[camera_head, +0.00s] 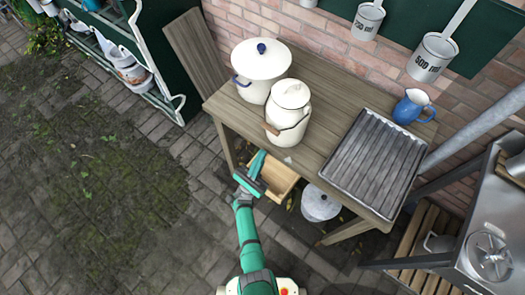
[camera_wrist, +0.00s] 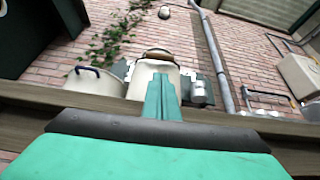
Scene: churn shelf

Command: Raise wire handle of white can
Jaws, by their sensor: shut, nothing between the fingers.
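The white can (camera_head: 287,116) stands upright on the wooden table, near its front edge. It is a cream milk can with a lid. Its wire handle with a wooden grip (camera_head: 271,129) hangs down on the can's front left side. In the wrist view the can (camera_wrist: 155,78) stands beyond the table edge, with the wooden grip (camera_wrist: 158,52) across its upper part. My gripper (camera_head: 258,163) is below and in front of the table edge, apart from the can. In the wrist view my green fingers (camera_wrist: 162,97) are together and empty, covering part of the can.
A white pot with a blue-knobbed lid (camera_head: 261,60) stands left of the can. A grey ribbed tray (camera_head: 374,164) and a blue jug (camera_head: 412,106) are to the right. The wooden table (camera_head: 228,103) has an edge above my gripper. A wooden crate (camera_head: 281,182) and grey can (camera_head: 320,203) are below.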

